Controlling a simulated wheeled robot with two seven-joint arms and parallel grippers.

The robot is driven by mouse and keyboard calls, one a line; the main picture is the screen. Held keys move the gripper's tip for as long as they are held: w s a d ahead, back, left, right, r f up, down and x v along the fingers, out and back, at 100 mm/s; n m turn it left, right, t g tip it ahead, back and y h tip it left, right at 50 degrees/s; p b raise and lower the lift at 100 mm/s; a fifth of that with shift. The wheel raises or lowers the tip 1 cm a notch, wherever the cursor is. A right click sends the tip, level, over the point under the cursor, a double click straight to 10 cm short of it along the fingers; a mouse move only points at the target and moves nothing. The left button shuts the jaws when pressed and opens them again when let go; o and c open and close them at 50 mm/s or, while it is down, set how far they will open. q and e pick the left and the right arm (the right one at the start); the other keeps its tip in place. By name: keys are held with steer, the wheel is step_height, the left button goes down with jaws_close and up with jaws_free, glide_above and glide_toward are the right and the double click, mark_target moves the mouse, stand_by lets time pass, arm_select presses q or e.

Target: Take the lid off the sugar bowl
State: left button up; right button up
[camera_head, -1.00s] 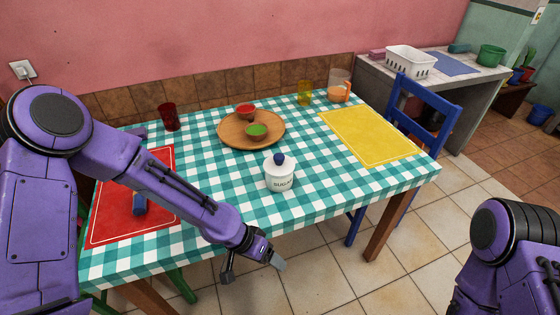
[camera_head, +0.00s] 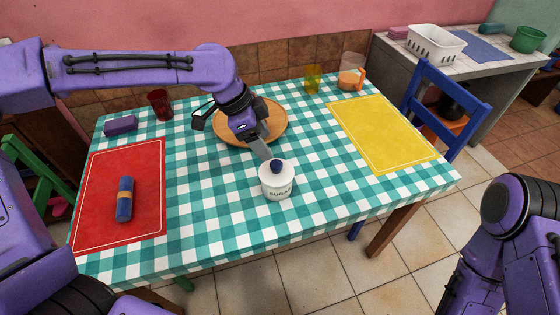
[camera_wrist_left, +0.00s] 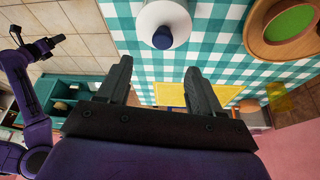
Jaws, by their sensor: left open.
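The white sugar bowl (camera_head: 277,188) stands upright on the checked tablecloth near the middle of the table. Its lid (camera_head: 276,172) is on it, with a dark blue knob (camera_head: 277,165) on top. My left gripper (camera_head: 266,150) is open just above and behind the knob, and looks empty. In the left wrist view the two fingers (camera_wrist_left: 160,80) are apart. The lid (camera_wrist_left: 165,15) and knob (camera_wrist_left: 162,38) show there beyond the fingertips, not between them. My right gripper is not in the head view; only part of that arm shows at lower right.
A wooden tray (camera_head: 275,132) lies behind my left gripper, partly hidden by it. A red mat (camera_head: 95,200) with a blue rolled item (camera_head: 125,199) is at left, a yellow mat (camera_head: 380,133) at right. A red glass (camera_head: 160,103) stands at back left. Cloth around the bowl's front is clear.

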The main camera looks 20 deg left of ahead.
mark_target(277, 163)
arm_select(q)
steer(key=x, duration=0.8)
steer(key=shift+w+a, duration=0.1)
steer(key=shift+a, duration=0.15)
steer(key=shift+d+f, duration=0.15)
steer(key=shift+f, duration=0.1)
steer(key=c, duration=1.1)
